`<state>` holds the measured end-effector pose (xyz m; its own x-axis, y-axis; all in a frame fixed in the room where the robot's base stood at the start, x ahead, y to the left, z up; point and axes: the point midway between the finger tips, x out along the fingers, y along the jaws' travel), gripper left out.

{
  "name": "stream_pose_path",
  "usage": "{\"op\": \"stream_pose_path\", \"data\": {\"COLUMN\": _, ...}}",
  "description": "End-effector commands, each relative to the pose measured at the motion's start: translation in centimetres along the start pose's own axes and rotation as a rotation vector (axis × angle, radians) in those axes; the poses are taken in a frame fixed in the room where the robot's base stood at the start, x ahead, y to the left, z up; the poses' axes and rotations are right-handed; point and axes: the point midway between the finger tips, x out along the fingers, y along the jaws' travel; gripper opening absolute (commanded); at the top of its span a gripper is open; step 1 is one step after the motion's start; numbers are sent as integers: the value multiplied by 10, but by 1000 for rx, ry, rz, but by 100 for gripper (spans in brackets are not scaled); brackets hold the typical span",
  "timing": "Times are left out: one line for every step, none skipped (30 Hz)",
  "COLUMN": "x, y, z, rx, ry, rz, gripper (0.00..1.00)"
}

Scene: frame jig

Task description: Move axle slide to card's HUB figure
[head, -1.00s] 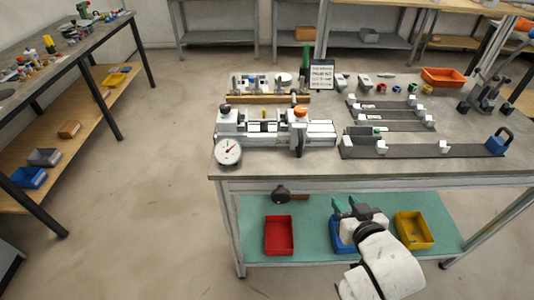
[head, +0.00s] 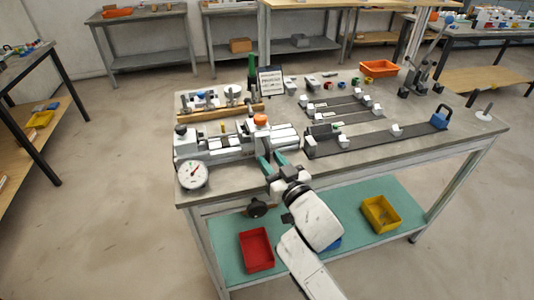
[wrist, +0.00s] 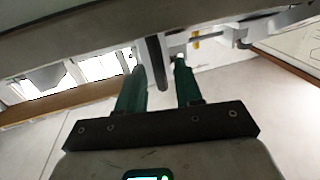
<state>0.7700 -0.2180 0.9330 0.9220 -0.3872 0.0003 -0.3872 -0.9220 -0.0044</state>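The frame jig (head: 225,147) is a white and grey slide assembly at the front left of the bench, with an orange knob (head: 261,119) on top and a round dial gauge (head: 192,175) at its left front. I cannot tell for sure which part is the axle slide. My gripper (head: 271,162) has green fingers, spread apart at the jig's front. In the wrist view a dark rounded bar (wrist: 152,82) shows between the fingers or just beyond them; contact is unclear.
Dark rails with white blocks (head: 397,130) lie right of the jig. A blue-handled block (head: 440,117) sits at their right end. An orange tray (head: 379,68) is at the back. Red (head: 256,250) and yellow (head: 381,213) bins stand on the lower shelf. The bench's front edge is near my arm.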

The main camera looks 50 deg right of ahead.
Motion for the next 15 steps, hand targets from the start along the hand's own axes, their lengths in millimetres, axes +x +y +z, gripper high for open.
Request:
{"op": "stream_pose_path", "data": {"x": 8, "y": 0, "z": -2, "rx": 0, "ry": 1, "rz": 0, "gripper": 35}}
{"op": "stream_pose_path", "data": {"x": 11, "y": 0, "z": -2, "rx": 0, "ry": 1, "rz": 0, "gripper": 35}}
{"op": "stream_pose_path", "data": {"x": 15, "y": 0, "z": -1, "rx": 1, "ry": 1, "rz": 0, "gripper": 35}}
{"op": "stream_pose_path", "data": {"x": 17, "y": 0, "z": -1, "rx": 0, "ry": 1, "rz": 0, "gripper": 35}}
{"op": "stream_pose_path", "data": {"x": 19, "y": 0, "z": -1, "rx": 0, "ry": 0, "rz": -1, "gripper": 35}}
{"op": "stream_pose_path", "data": {"x": 22, "y": 0, "z": 0, "rx": 0, "ry": 0, "rz": -1, "gripper": 35}}
{"op": "stream_pose_path", "data": {"x": 23, "y": 0, "z": 0, "rx": 0, "ry": 0, "rz": -1, "gripper": 35}}
{"op": "stream_pose_path", "data": {"x": 24, "y": 0, "z": 0, "rx": 0, "ry": 1, "rz": -1, "gripper": 35}}
{"op": "stream_pose_path", "data": {"x": 25, "y": 0, "z": 0, "rx": 0, "ry": 0, "rz": -1, "gripper": 35}}
{"op": "stream_pose_path", "data": {"x": 25, "y": 0, "z": 0, "rx": 0, "ry": 0, "rz": -1, "gripper": 35}}
{"op": "stream_pose_path", "data": {"x": 26, "y": 0, "z": 0, "rx": 0, "ry": 0, "rz": -1, "gripper": 35}}
{"op": "stream_pose_path", "data": {"x": 26, "y": 0, "z": 0, "rx": 0, "ry": 0, "rz": -1, "gripper": 35}}
{"op": "stream_pose_path", "data": {"x": 26, "y": 0, "z": 0, "rx": 0, "ry": 0, "rz": -1, "gripper": 35}}
{"op": "stream_pose_path", "data": {"x": 26, "y": 0, "z": 0, "rx": 0, "ry": 0, "rz": 0, "gripper": 35}}
{"op": "stream_pose_path", "data": {"x": 26, "y": 0, "z": 0, "rx": 0, "ry": 0, "rz": 0, "gripper": 35}}
